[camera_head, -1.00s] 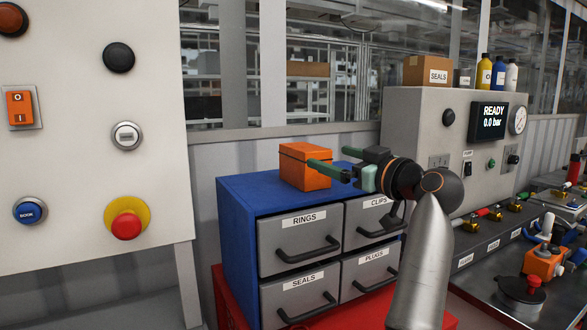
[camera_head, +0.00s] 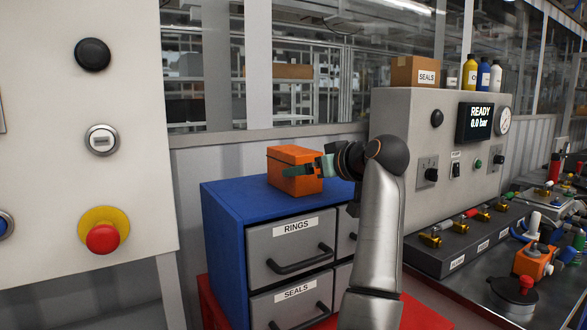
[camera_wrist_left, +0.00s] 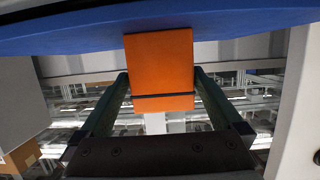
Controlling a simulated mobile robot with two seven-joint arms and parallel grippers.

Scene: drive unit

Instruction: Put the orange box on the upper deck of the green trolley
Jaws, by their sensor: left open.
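My left gripper (camera_head: 308,168) reaches in from the right at box height. Its green near finger lies in front of the box, and the far finger is hidden in the head view. In the left wrist view the orange box (camera_wrist_left: 160,62) stands between the two spread fingers of my left gripper (camera_wrist_left: 160,78), with a gap at each side near the tips. The green trolley and my right gripper are not in view.
A grey control panel (camera_head: 130,150) with a red emergency button (camera_head: 103,239) stands at left. A test console (camera_head: 395,120) bearing a cardboard box (camera_head: 415,72) and bottles stands behind at right. A workbench (camera_head: 470,275) with valves runs along the right.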

